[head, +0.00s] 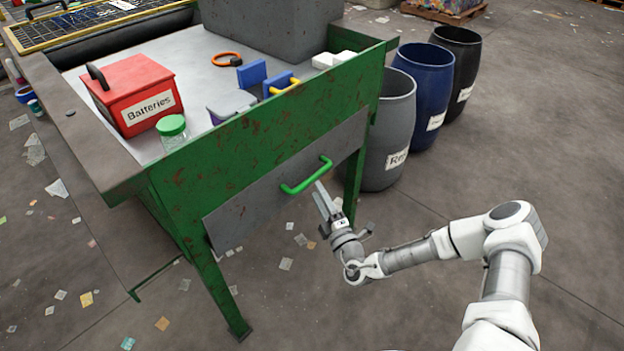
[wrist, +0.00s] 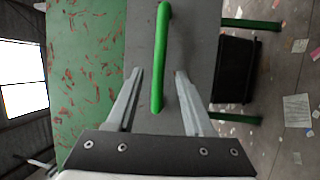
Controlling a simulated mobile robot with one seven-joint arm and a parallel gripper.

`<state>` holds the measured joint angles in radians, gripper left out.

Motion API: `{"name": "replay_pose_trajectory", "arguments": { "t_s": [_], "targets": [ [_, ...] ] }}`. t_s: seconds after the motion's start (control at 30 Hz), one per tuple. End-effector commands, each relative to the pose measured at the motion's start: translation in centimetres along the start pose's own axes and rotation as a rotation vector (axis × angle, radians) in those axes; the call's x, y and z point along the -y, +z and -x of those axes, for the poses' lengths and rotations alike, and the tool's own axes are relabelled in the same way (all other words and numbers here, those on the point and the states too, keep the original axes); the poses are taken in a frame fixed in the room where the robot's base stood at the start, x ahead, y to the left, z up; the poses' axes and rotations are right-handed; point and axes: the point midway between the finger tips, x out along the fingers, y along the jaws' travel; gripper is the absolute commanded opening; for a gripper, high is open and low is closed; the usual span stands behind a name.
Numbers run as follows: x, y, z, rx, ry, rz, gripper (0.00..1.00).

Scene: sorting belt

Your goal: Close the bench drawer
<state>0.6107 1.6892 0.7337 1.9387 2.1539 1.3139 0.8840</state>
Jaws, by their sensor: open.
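The bench drawer (head: 258,205) has a grey front panel set in the green, rust-flecked end of the bench. Its green bar handle (head: 307,177) is in the middle of the panel. How far the drawer stands out is hard to tell. My gripper (head: 321,196) is close to the handle, at its lower right in the head view. In the wrist view my gripper (wrist: 156,72) is open, and the handle (wrist: 161,60) runs between the two fingers, with a gap on both sides. The drawer panel (wrist: 193,50) lies behind it. I cannot tell whether anything touches.
On the bench stand a red Batteries box (head: 130,92), a green-lidded jar (head: 172,131) and a large grey bin (head: 270,28). A grey barrel (head: 389,130), a blue barrel (head: 424,90) and a black barrel (head: 459,60) stand right of the bench. Paper scraps litter the floor.

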Motion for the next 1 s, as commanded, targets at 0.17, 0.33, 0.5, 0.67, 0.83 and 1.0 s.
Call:
{"name": "replay_pose_trajectory", "arguments": {
  "t_s": [0.17, 0.33, 0.5, 0.67, 0.83, 1.0],
  "targets": [
    [-0.2, 0.1, 4.6, 0.003, -0.001, -0.002, 0.52],
    [-0.2, 0.1, 8.1, 0.003, 0.001, 0.0, 0.52],
    [-0.2, 0.0, 10.2, 0.001, 0.003, 0.0, 0.52],
    [-0.1, 0.0, 10.8, 0.0, 0.004, 0.0, 0.52],
    [-0.1, 0.0, 10.9, 0.0, 0.004, 0.001, 0.52],
    [-0.1, 0.0, 10.9, 0.0, 0.004, 0.001, 0.52]
  ]
}}
